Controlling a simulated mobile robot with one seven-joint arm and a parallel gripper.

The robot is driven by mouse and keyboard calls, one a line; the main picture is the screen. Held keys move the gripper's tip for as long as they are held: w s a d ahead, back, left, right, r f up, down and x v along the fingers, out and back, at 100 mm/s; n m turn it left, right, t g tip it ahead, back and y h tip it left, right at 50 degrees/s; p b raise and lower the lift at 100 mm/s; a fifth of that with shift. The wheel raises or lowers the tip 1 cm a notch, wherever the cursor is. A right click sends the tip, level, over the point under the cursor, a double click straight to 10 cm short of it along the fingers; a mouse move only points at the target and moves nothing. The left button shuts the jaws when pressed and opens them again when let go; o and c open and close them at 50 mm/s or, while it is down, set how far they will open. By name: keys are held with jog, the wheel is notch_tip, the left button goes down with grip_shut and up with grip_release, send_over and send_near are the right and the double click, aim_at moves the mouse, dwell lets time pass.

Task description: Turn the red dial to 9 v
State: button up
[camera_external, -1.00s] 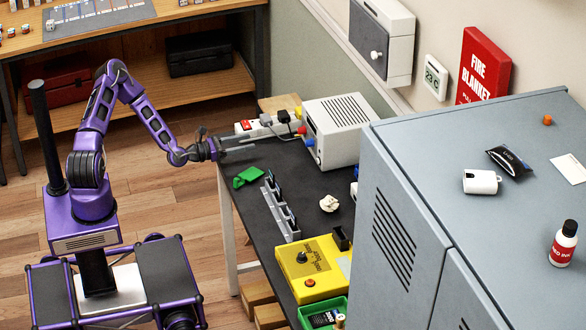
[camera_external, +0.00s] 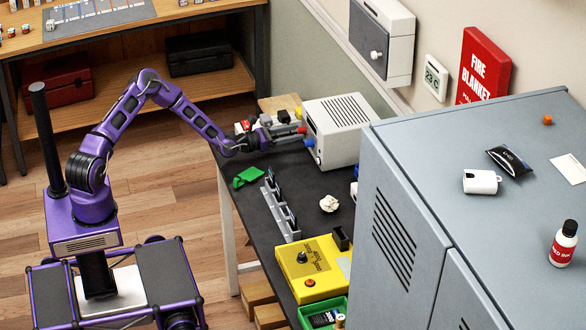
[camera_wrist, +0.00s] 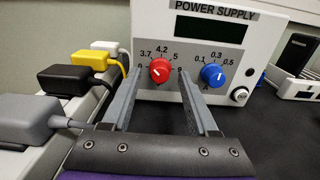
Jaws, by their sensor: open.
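The power supply (camera_wrist: 248,40) faces my gripper (camera_wrist: 160,76) in the wrist view. Its red dial (camera_wrist: 159,70) sits between my two open fingertips, one on each side. I cannot tell whether they touch it. The printed marks 3.7, 4.2 and 5 show around it; the end marks are partly hidden by the fingers. The dial has a white pointer line whose exact setting I cannot tell. In the external view my gripper (camera_external: 297,136) reaches the front of the power supply (camera_external: 342,118), and the red dial is at its tips.
A blue dial (camera_wrist: 212,74) sits close to the right finger. The display (camera_wrist: 210,29) is dark. Grey, black, yellow and white plugs (camera_wrist: 66,80) stand on a power strip at the left. A green object (camera_external: 248,177) and a yellow box (camera_external: 313,266) lie on the table.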

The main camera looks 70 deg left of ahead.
jog(key=shift+w, duration=0.2)
grip_shut()
